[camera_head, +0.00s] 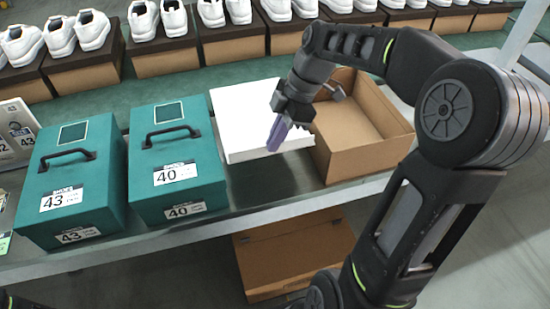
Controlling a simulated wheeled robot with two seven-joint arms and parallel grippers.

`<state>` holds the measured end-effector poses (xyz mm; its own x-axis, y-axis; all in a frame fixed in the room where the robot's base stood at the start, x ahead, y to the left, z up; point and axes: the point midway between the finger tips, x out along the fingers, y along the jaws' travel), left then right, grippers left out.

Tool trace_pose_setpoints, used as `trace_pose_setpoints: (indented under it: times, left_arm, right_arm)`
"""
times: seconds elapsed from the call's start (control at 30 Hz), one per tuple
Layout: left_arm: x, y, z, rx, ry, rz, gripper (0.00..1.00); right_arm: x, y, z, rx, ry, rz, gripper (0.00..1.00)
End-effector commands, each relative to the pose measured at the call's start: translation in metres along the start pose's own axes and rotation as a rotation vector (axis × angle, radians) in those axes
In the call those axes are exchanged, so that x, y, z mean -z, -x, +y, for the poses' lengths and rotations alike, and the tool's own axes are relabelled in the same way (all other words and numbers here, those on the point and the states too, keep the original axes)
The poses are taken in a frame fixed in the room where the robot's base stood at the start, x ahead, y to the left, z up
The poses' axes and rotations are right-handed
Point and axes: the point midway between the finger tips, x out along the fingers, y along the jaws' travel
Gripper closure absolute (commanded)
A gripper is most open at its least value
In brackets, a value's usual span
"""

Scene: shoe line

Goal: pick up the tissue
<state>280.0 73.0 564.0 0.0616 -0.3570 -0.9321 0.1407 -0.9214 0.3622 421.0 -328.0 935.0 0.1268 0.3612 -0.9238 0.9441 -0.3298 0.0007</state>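A flat white stack that looks like the tissue (237,125) lies on the table, between the green boxes and an open brown shoebox. My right gripper (275,135) is in front of the stack's right part in the picture, with its purple fingers pointing down. The fingers overlap in this view, so I cannot tell whether they are open or shut, or whether they touch the stack. No tissue shows lifted away from the stack. My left gripper is not in view.
The open brown shoebox (385,158) stands right of the stack and looks empty. Two green handled boxes, marked 43 (95,185) and 40 (199,158), stand at left. White shoes (143,18) on boxes line the back. A brown box (290,255) is below the table.

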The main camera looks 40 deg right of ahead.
Motion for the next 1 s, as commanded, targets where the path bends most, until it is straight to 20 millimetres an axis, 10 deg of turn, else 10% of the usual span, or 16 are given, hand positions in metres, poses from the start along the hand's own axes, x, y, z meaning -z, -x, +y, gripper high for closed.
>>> trace_pose_setpoints:
  times: [0.3, 1.0]
  left_arm:
    - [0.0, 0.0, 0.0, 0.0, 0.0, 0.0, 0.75]
    - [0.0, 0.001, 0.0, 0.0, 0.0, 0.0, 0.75]
  right_arm:
    - [0.015, 0.037, 0.0, 0.0, 0.0, 0.0, 1.0]
    - [0.016, 0.039, 0.0, 0.001, 0.0, 0.0, 1.0]
